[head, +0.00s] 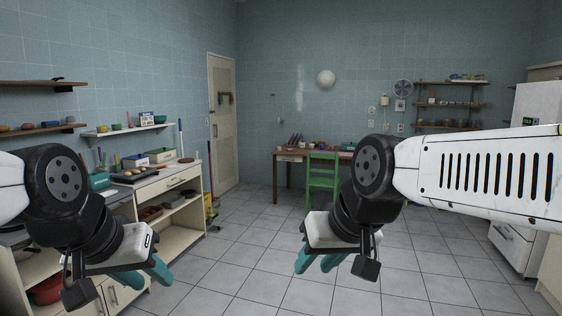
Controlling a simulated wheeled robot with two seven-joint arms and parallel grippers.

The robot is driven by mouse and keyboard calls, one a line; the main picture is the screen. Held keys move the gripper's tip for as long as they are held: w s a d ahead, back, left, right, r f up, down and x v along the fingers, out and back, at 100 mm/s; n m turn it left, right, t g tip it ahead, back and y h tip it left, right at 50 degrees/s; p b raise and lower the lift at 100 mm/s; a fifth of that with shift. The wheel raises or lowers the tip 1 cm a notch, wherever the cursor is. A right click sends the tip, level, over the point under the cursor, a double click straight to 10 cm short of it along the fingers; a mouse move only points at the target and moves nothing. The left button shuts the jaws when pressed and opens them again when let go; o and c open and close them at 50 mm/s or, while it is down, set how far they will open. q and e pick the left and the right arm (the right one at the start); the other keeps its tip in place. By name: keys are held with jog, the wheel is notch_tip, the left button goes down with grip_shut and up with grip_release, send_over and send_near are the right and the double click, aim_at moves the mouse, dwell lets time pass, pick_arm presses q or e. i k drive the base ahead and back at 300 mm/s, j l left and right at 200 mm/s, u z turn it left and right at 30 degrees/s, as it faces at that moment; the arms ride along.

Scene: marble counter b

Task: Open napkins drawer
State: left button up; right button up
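A wide drawer (176,181) sits under the top of the wooden cabinet on the left, and it looks shut. Another drawer (290,158) is in the front of the brown desk across the room, and it looks shut too. I cannot read any label that tells which one is the napkins drawer. My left gripper (146,277) hangs at the lower left, in front of the near cabinets, with its teal fingers apart and empty. My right gripper (318,263) hangs over the tiled floor near the middle, with its teal fingers apart and empty. Neither gripper touches a drawer.
The grey tiled floor (235,265) is clear in the middle. A green chair (322,176) stands at the brown desk (276,178). A white fridge (535,108) is at the right. A closed door (222,150) is at the back. Wall shelves (40,128) hang on the left.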

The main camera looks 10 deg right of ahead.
aim_at(279, 157)
jog(key=i+l+z, duration=0.25)
jog(key=i, duration=0.2)
jog(key=i+z, duration=0.25)
jog(key=i, duration=0.25)
jog(key=i+z, duration=0.2)
jog(key=i, duration=7.3)
